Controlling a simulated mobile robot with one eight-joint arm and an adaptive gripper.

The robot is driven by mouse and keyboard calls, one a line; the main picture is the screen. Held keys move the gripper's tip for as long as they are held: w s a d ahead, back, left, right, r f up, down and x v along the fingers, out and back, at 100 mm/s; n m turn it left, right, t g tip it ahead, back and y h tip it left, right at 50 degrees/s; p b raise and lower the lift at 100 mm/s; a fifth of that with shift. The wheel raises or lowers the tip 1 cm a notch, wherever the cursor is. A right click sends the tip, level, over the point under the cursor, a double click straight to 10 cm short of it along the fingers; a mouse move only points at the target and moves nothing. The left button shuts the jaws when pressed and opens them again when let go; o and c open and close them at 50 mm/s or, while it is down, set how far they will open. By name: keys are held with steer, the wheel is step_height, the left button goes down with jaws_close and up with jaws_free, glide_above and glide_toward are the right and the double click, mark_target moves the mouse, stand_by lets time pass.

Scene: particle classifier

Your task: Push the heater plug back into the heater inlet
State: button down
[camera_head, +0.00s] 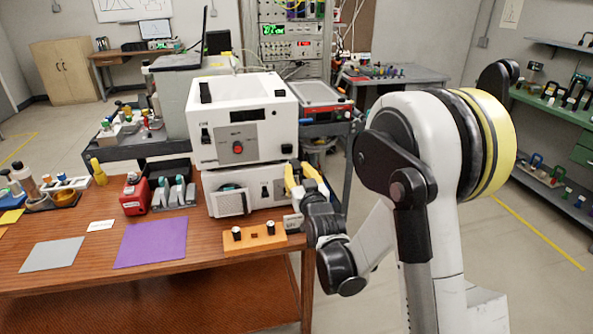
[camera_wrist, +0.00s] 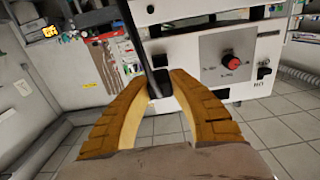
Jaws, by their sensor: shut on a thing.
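My gripper (camera_head: 303,178) has yellow fingers and is at the right side of the stacked white heater unit (camera_head: 236,118). In the wrist view, the fingertips (camera_wrist: 160,80) are closed around a small black piece (camera_wrist: 161,89), which looks like the heater plug. A thick dark strip, perhaps its cable, runs up from it. The white unit's face with a red knob (camera_wrist: 231,62) is just beyond the fingers. The inlet is hidden, and I cannot tell whether the plug touches it. In the head view the plug is hidden by my gripper.
A purple mat (camera_head: 155,238), a red box (camera_head: 134,195) and a grey mat (camera_head: 52,254) are to the left.

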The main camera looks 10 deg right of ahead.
mark_target(298, 172)
steer(key=shift+f+b, duration=0.1)
steer(key=shift+b, duration=0.2)
steer(key=shift+w, duration=2.9)
steer(key=shift+w, duration=1.5)
steer(key=c, duration=1.2)
jaws_free()
steer(key=shift+o, duration=0.2)
steer(key=s, duration=1.2)
